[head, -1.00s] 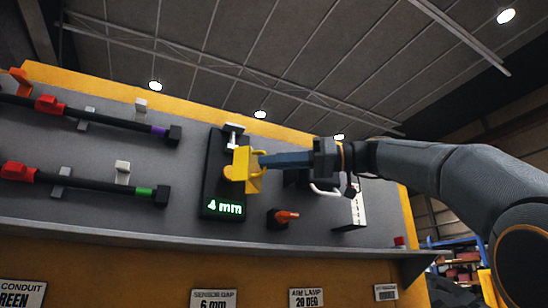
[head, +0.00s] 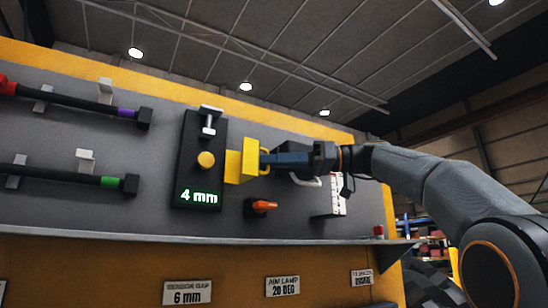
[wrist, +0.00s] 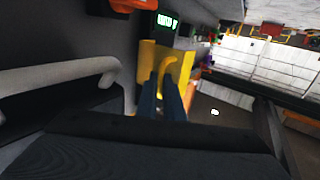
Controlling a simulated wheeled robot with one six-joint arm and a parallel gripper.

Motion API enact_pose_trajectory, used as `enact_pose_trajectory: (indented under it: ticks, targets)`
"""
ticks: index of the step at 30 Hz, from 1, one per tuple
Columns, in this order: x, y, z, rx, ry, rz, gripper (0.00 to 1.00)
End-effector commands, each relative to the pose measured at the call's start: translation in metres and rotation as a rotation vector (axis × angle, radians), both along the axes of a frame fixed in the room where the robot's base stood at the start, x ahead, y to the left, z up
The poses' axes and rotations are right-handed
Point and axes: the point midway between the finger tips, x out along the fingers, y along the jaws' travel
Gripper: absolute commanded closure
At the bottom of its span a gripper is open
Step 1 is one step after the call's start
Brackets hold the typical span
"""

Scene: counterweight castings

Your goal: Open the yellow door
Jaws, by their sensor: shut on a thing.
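The yellow door (head: 234,166) is a small yellow plate with a loop handle, at the right edge of a black panel (head: 188,150) on the grey wall. My gripper (head: 267,160) reaches in from the right and is shut on the door's handle. In the wrist view, the blue fingers (wrist: 161,92) meet the yellow handle (wrist: 168,70), beside the yellow plate (wrist: 150,62). A round yellow knob (head: 206,160) shows uncovered on the black panel, left of the door. The panel's green display (head: 198,196) reads 4 mm.
An orange lever (head: 264,206) sits below my gripper. A pale bar handle (wrist: 65,76) stands close on the left in the wrist view. Black rods with purple and green bands (head: 108,181) hang at left. A ledge (head: 130,233) runs below.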

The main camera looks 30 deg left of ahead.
Motion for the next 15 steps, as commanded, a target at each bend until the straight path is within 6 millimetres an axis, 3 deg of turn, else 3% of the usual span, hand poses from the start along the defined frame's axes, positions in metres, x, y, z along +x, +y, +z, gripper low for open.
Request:
enact_pose_trajectory:
  ticks: [15]
  targets:
    - [-0.0041,0.0083,-0.0045,-0.008,0.004,0.013,1.00]
